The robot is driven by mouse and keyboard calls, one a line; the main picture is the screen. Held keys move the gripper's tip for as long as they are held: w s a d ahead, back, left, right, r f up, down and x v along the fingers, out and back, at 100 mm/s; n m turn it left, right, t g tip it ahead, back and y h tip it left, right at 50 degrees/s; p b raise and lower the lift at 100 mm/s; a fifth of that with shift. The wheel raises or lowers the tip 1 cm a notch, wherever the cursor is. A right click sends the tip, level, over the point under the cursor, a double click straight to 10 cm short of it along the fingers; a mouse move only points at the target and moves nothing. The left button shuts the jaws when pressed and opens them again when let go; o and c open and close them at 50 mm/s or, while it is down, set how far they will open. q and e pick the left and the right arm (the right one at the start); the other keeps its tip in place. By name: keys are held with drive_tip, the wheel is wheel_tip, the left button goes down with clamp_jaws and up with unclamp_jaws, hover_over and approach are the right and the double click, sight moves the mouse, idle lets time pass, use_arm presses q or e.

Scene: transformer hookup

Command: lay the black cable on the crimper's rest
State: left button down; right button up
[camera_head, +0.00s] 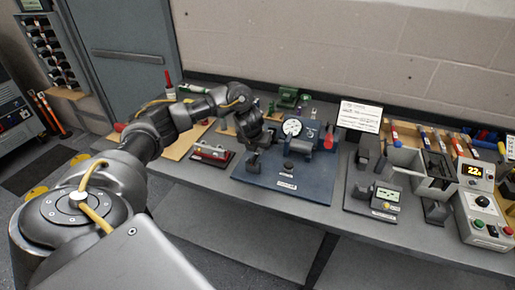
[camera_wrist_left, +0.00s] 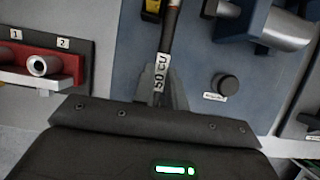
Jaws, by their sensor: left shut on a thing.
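My left gripper (camera_head: 254,158) is low over the left part of the blue crimper plate (camera_head: 285,181). In the left wrist view its fingers (camera_wrist_left: 164,92) are shut on a dark cable (camera_wrist_left: 170,38) with a white "50 CU" tag. The cable runs away from the fingers to the top edge, where a reddish band shows. A yellow and black part (camera_wrist_left: 151,9) stands just left of the cable there. I cannot tell whether the cable touches it. The crimper has a round gauge (camera_head: 292,127) and a grey cylinder (camera_head: 328,141). My right gripper is not in view.
A red block with numbered sockets (camera_head: 211,153) is left of the plate; it also shows in the wrist view (camera_wrist_left: 65,66). A black knob (camera_wrist_left: 225,84) is on the plate, right of the cable. A tester (camera_head: 386,199) and a "22" display unit (camera_head: 474,172) stand right.

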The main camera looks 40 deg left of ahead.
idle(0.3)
use_arm(q)
drive_tip(key=shift+f, duration=0.3)
drive_tip(key=c, duration=1.3)
unclamp_jaws()
drive_tip(key=shift+c, duration=0.2)
drive_tip(key=shift+r, duration=0.1)
drive_tip(key=shift+r+p, duration=0.65)
drive_tip(key=shift+r, duration=0.2)
wheel_tip(320, 180, up, 5)
drive_tip(key=p, duration=0.4)
drive_tip(key=shift+r+p, duration=0.2)
drive_tip(key=shift+p, duration=0.1)
drive_tip(key=shift+f, duration=0.1)
